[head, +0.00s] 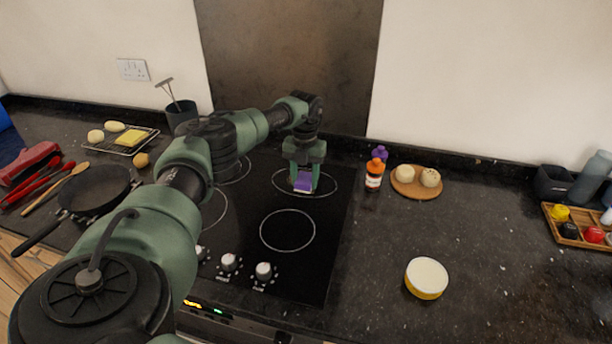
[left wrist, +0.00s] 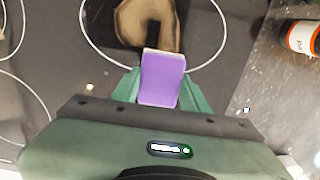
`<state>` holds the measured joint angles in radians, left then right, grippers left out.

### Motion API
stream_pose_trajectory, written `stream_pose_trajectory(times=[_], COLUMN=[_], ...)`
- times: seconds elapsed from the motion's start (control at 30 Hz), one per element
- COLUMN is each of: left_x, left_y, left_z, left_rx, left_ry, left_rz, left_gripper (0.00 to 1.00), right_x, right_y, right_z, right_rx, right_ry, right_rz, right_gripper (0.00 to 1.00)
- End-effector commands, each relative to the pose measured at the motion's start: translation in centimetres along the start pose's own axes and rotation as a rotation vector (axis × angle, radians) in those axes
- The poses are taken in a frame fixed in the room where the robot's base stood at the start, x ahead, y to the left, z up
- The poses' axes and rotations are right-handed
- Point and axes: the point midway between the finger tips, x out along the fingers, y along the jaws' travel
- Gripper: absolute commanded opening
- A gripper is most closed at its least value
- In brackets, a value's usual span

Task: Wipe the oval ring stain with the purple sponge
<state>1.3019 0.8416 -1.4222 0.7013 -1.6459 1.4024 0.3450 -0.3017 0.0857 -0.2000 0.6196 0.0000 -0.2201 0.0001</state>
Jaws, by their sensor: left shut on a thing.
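The purple sponge (head: 303,182) is held between the fingers of my left gripper (head: 304,184), low over the back right burner ring of the black cooktop. In the left wrist view the sponge (left wrist: 162,78) stands out between the green fingers of the left gripper (left wrist: 158,88), which is shut on it. A tan-brown curved stain (left wrist: 130,22) lies inside the burner ring just beyond the sponge; its far part is cut off by the picture edge. I cannot make out the stain in the head view. Whether the sponge touches the cooktop is unclear. My right gripper is not in view.
An orange-and-white bottle (head: 374,176) and a purple-topped item (head: 380,153) stand right of the cooktop. A black pan (head: 95,190) is at left. The front right counter is mostly clear.

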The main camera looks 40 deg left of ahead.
Motion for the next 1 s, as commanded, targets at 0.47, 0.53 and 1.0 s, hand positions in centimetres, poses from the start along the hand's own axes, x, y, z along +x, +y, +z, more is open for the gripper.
stream_pose_trajectory(times=[0.47, 0.53, 1.0], left_x=[-4.3, -4.4, -4.3], left_y=[0.8, 0.8, 0.8], left_z=[0.0, 0.0, 0.0], left_rx=[0.001, 0.001, 0.000], left_ry=[-0.001, -0.001, -0.001], left_rz=[0.000, 0.000, 0.000], left_gripper=[0.00, 0.00, 0.00], right_x=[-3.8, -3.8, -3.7], right_y=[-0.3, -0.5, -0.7], right_z=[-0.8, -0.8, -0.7], right_rx=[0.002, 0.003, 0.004], right_ry=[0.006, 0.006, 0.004], right_rz=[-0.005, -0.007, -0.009], right_gripper=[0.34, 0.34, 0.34])
